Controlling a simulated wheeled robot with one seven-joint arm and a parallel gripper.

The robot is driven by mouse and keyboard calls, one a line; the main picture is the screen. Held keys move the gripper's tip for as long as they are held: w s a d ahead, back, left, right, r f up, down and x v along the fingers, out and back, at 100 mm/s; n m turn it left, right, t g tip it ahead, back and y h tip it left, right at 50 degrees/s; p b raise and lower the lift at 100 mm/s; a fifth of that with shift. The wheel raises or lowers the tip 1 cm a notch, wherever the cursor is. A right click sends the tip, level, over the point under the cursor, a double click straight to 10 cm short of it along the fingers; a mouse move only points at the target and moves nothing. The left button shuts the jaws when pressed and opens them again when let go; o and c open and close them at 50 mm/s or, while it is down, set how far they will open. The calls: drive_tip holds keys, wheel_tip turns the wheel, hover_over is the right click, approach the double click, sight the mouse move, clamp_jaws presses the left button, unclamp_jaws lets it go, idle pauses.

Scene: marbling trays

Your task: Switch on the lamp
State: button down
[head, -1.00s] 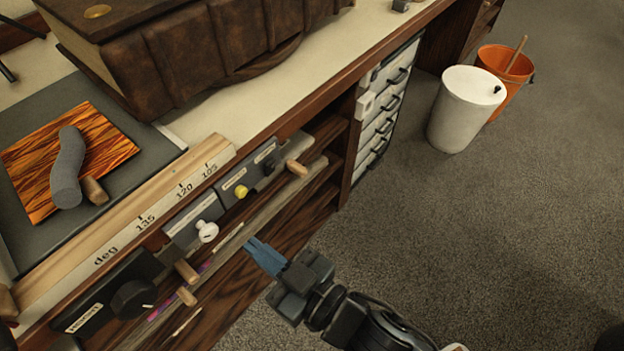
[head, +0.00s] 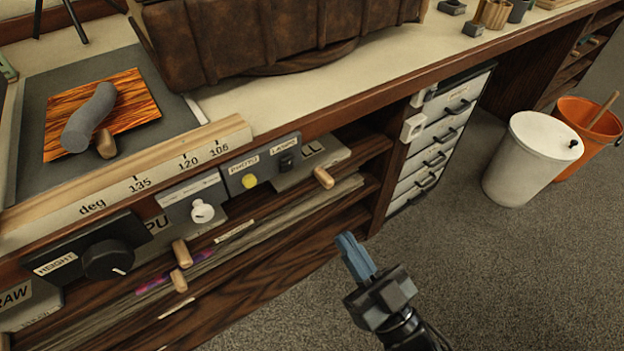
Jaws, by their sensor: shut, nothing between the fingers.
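A small black rocker switch (head: 287,163) sits on a dark grey panel on the desk's front edge, under a label that appears to read LAMPS (head: 284,143). A yellow button (head: 250,181), labelled PHOTO, is just left of it on the same panel. I cannot tell the switch's position. No lamp is clearly recognisable. My gripper (head: 348,246) has blue fingers, shut and empty. It is below and right of the switch in the picture, apart from it and touching nothing I can see.
Left along the edge are a white knob (head: 202,211) and a black HEIGHT knob (head: 107,260). Wooden pegs (head: 324,178) stick out near the panels. Drawers (head: 440,140), a white bin (head: 530,158) and an orange bucket (head: 590,138) are right. Carpet (head: 480,270) is open.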

sight(292, 158)
drive_tip(key=x, duration=1.4)
drive_tip(key=shift+b, duration=0.3)
drive_tip(key=shift+a+r+p, duration=0.15)
drive_tip(key=shift+r+p, duration=0.2)
drive_tip(key=shift+p, duration=0.75)
drive_tip(key=shift+w+f, duration=0.1)
drive_tip(key=shift+f, duration=0.2)
